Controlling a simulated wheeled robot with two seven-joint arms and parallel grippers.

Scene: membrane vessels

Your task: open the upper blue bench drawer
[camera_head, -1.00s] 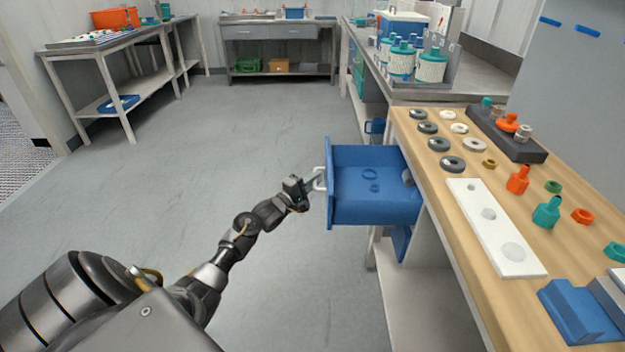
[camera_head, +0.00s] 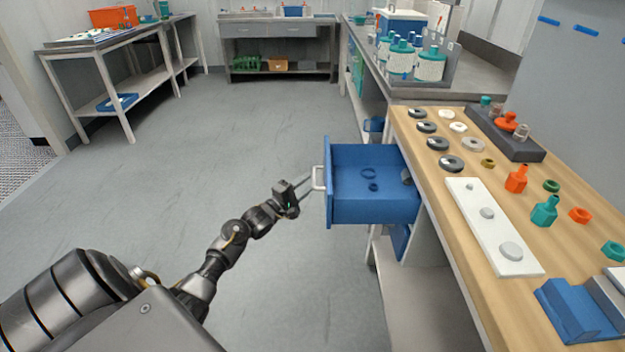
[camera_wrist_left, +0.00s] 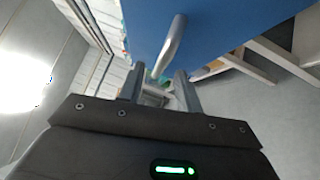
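The upper blue bench drawer (camera_head: 372,205) is pulled out from under the wooden bench top, and its inside shows with a few small rings and a grey piece in it. Its pale bar handle (camera_head: 318,179) is on the front panel. My left gripper (camera_head: 303,190) is just left of the handle, with its fingers apart and nothing held. In the left wrist view, the fingers (camera_wrist_left: 160,90) are open, and the handle (camera_wrist_left: 171,45) and blue drawer front (camera_wrist_left: 215,25) are ahead of them. My right gripper is not in view.
The wooden bench top (camera_head: 460,235) holds a white plate (camera_head: 492,226), several rings and coloured fittings. A lower blue drawer (camera_head: 399,242) is partly hidden below the open one. The floor (camera_head: 230,130) left of the drawer is clear.

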